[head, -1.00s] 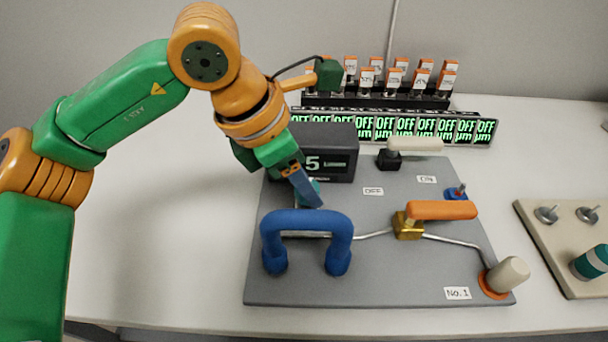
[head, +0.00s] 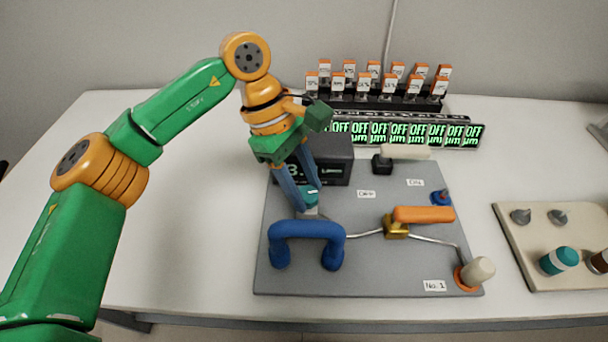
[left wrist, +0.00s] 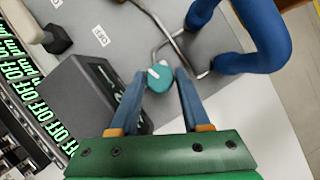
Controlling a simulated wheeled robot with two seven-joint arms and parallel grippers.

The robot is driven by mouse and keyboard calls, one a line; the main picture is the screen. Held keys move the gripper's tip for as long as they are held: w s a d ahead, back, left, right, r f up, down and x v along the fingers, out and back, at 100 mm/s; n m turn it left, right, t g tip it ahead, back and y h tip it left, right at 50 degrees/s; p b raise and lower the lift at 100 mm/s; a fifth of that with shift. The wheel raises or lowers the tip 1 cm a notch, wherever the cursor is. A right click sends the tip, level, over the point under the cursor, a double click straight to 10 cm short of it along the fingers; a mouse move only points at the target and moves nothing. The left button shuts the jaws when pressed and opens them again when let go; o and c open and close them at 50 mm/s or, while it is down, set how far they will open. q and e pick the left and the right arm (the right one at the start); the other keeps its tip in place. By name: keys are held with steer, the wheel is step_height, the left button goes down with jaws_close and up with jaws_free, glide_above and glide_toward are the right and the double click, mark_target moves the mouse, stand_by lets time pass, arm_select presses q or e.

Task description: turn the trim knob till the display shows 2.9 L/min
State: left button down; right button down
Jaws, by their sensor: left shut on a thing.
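The teal trim knob (head: 309,196) stands on the grey panel (head: 375,276), in front of the dark display box (head: 332,146). My left gripper (head: 308,199) reaches down with one finger on each side of the knob and is shut on it. The left wrist view shows the knob (left wrist: 157,80), with a white mark on its top, between the fingertips (left wrist: 159,77). The display (head: 318,171) begins with a 3 and a point in the head view; the digits after it are hidden or unclear. My right gripper is not in view.
A blue arched handle (head: 306,231) stands just in front of the knob. To the right are an orange-handled valve (head: 423,214) and a cream-handled lever (head: 404,152). A row of green OFF displays (head: 408,132) stands behind. Table at left is clear.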

arm_select(q)
steer(key=shift+w+d+m+g+y+p, duration=0.1)
steer(key=shift+m+g+y+p, duration=0.2)
steer(key=shift+m+p, duration=0.55)
steer(key=shift+m+g+y+p, duration=0.3)
steer(key=shift+m+p, duration=0.05)
steer(key=shift+m, duration=1)
steer(key=shift+c, duration=1.8)
jaws_free()
steer(key=p+v, duration=0.1)
steer(key=v, duration=0.6)
steer(key=shift+w, duration=0.1)
